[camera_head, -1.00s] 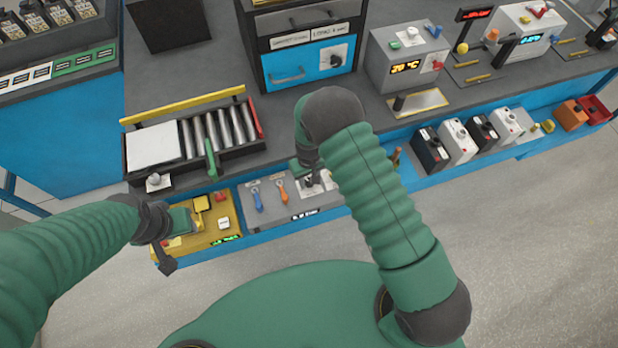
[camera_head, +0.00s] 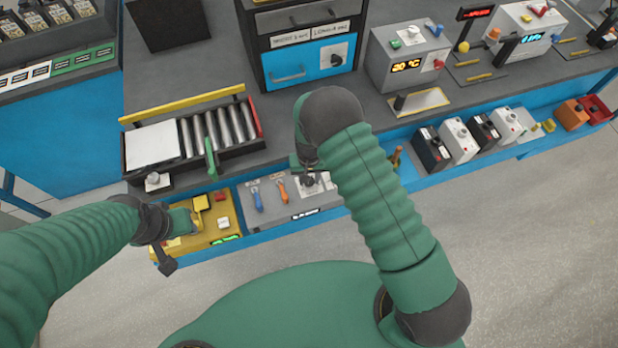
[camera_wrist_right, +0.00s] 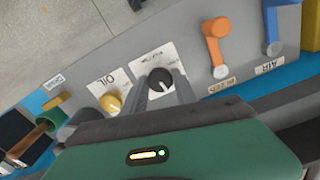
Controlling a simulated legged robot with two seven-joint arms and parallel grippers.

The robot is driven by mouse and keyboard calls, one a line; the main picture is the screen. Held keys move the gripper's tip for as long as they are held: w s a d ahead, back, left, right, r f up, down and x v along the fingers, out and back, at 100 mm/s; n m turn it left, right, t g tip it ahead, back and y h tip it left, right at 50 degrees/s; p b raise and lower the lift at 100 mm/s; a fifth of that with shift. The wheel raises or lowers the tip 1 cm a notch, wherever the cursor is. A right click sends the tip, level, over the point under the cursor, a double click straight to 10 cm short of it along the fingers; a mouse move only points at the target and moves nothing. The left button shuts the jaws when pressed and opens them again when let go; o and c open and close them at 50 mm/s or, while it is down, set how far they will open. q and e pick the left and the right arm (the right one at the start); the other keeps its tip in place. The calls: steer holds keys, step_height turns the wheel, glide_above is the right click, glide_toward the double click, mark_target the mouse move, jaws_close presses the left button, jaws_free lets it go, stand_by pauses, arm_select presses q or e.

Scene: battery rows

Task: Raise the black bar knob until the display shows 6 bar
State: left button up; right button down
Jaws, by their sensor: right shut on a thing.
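The black knob (camera_wrist_right: 160,80) sits on a white label on the grey panel (camera_head: 245,207). In the right wrist view, the fingers of my right gripper (camera_wrist_right: 162,92) are around it, shut on it. In the head view my right forearm covers part of this spot. A small lit display (camera_head: 304,214) is on the panel's front edge, but its reading is too small to make out. My left gripper (camera_head: 184,222) is over the yellow panel (camera_head: 222,222); its fingers are too small to judge.
A yellow knob (camera_wrist_right: 111,103) on an OIL label is beside the black knob. An orange lever (camera_wrist_right: 216,45) and a blue lever (camera_wrist_right: 271,30) are on its other side. A roller tray (camera_head: 190,142) and a grey temperature box (camera_head: 405,55) stand behind on the bench.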

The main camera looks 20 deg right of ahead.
steer(key=m, duration=0.3)
steer(key=shift+w+r+m, duration=0.1)
steer(key=shift+w+m, duration=0.1)
steer(key=shift+m, duration=2.1)
steer(key=c, duration=1.4)
jaws_free()
steer(key=o, duration=0.4)
steer(key=shift+o, duration=0.2)
steer(key=shift+s, duration=0.1)
step_height(320, 180, up, 17)
steer(key=b, duration=0.1)
steer(key=shift+b, duration=0.3)
steer(key=shift+a+f, duration=0.1)
steer(key=shift+f, duration=0.1)
